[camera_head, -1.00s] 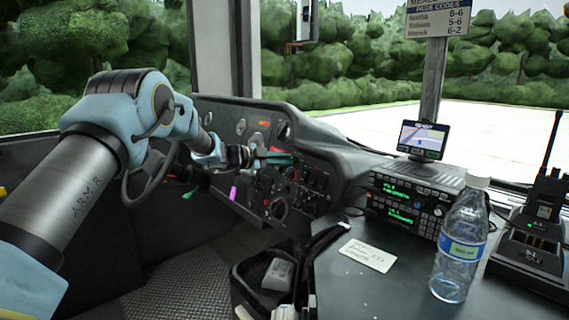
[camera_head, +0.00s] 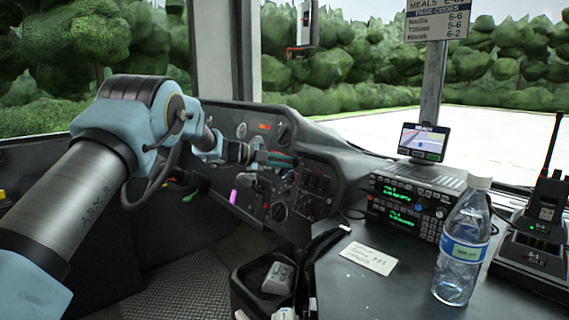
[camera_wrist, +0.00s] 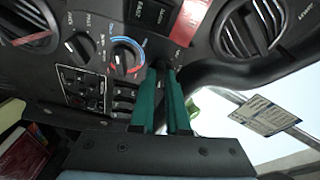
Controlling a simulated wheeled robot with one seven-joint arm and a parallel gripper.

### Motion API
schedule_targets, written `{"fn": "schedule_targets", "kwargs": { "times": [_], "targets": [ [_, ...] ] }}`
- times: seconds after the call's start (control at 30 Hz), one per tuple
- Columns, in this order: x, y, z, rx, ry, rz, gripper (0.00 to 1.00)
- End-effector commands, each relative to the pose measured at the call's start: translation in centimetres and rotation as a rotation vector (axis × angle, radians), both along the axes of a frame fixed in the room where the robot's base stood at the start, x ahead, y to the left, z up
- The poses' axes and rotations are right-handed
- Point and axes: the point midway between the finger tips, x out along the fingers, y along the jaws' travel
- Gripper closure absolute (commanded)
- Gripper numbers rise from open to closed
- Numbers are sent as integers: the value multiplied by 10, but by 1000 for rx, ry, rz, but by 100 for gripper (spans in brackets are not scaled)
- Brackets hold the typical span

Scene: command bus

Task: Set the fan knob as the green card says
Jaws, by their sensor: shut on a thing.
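My gripper (camera_head: 294,161) is at the dashboard panel in the head view. In the wrist view its two green fingers (camera_wrist: 163,72) are close together, shut on a small control that they mostly hide. By its place in the row of knobs this seems to be the fan knob; its pointer and setting cannot be read. Beside it are a knob with a blue and red ring (camera_wrist: 127,56) and another dark knob (camera_wrist: 80,46). I cannot make out a green card for certain. A pale note (camera_head: 368,258) lies on the side console; its writing is too small to read.
A radio unit (camera_head: 408,205), a small screen (camera_head: 423,141), a water bottle (camera_head: 462,245) and a handheld radio (camera_head: 540,225) stand on the right. The steering wheel (camera_head: 150,190) is below my arm. Air vents (camera_wrist: 250,28) flank the panel.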

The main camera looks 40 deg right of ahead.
Motion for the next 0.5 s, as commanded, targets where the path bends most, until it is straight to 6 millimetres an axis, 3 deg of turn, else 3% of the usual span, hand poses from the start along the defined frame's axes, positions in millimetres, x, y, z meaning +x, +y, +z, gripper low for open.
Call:
{"fn": "schedule_targets", "kwargs": {
  "times": [0.23, 0.27, 0.5],
  "targets": [
    [0, 0, -1, 2, -1, -2, 100],
    [0, 0, -1, 2, -1, -2, 83],
    [0, 0, -1, 1, 0, 0, 56]
  ]
}}
